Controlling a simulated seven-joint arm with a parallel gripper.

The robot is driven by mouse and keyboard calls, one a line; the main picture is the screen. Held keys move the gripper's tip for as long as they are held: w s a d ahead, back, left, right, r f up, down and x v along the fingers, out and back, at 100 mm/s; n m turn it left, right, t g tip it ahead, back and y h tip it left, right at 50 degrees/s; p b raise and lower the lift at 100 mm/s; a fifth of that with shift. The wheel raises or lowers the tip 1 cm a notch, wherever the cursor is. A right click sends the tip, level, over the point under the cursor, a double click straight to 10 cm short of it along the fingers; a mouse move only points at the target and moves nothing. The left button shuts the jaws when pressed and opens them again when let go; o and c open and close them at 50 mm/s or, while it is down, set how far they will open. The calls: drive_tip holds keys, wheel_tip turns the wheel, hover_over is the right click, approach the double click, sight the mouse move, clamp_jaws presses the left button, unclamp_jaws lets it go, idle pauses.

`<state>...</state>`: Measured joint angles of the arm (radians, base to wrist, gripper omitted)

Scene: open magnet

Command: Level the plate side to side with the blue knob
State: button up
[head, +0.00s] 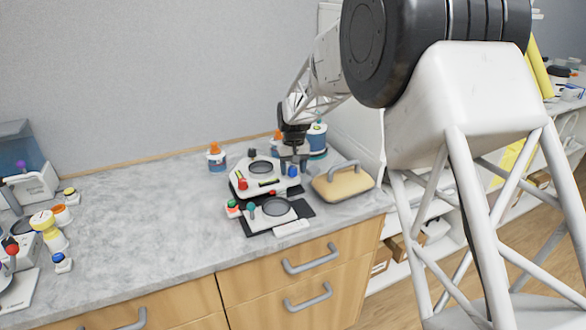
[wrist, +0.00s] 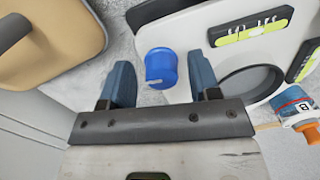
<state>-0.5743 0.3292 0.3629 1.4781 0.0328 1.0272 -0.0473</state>
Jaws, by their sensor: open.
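The blue knob (wrist: 161,69) sits between the two open fingers of my gripper (wrist: 163,85) in the wrist view, with a visible gap to each finger. In the head view the blue knob (head: 292,172) is at the right side of the white plate (head: 250,188), just below my gripper (head: 293,160). The plate has a dark round recess and also shows at the upper right of the wrist view (wrist: 200,55). Two yellow-green bubble levels (wrist: 253,27) lie on it; the bubble positions are too small to read. A red knob (head: 242,184) is at the plate's left.
A tan board with a grey handle (head: 343,184) lies close on the right of the plate. A lower white device with a round dish (head: 275,206) is in front. An orange-capped bottle (head: 216,158) stands behind left. The counter's middle left is clear.

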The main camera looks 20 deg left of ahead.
sight(294, 167)
drive_tip(key=shift+w+r, duration=0.15)
drive_tip(key=shift+r, duration=1.8)
drive_tip(key=shift+w+r, duration=0.1)
drive_tip(key=shift+r, duration=1.85)
